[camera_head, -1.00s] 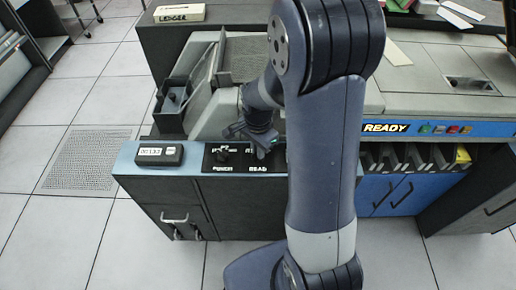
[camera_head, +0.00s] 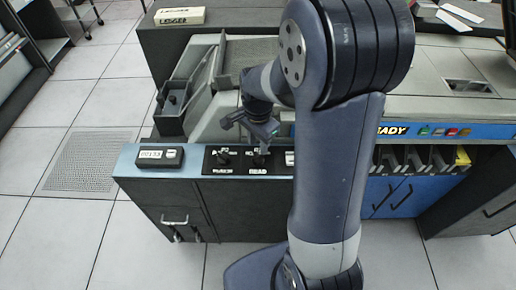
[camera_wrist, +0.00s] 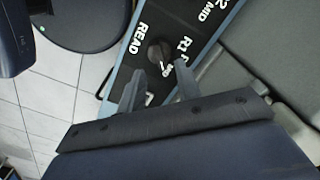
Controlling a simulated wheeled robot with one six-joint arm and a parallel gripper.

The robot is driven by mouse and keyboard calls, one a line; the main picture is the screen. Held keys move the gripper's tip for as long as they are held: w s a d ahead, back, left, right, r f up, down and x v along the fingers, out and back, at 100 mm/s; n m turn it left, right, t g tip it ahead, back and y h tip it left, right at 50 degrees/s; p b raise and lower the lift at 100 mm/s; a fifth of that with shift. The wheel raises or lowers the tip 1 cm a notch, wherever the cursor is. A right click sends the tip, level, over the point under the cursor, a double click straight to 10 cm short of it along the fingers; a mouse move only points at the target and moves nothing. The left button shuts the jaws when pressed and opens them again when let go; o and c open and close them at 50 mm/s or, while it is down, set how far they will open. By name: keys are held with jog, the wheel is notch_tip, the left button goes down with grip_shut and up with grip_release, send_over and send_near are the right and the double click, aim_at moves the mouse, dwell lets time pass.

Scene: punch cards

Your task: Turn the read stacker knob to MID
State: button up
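The READ knob (camera_head: 261,160) is a small dark knob on the black panel along the front ledge, above the READ label. In the wrist view the same dark round knob (camera_wrist: 158,51) sits between READ and R1 lettering. A white mark shows at its lower right edge; I cannot tell exactly which position it points to. My gripper (camera_head: 264,137) is above and just behind the READ knob, apart from it. In the wrist view my gripper (camera_wrist: 160,85) has its two fingers spread, with nothing between them, and the knob lies just beyond the tips.
A counter box (camera_head: 160,156) sits farther left on the blue ledge. A grey bin (camera_head: 171,108) stands behind it. Card holders (camera_head: 412,160) and the READY strip are right of my arm.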

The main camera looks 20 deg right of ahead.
aim_at(258, 155)
notch_tip(258, 155, up, 6)
dwell(0.5)
notch_tip(258, 155, down, 11)
jog(key=shift+r, duration=0.15)
dwell(0.3)
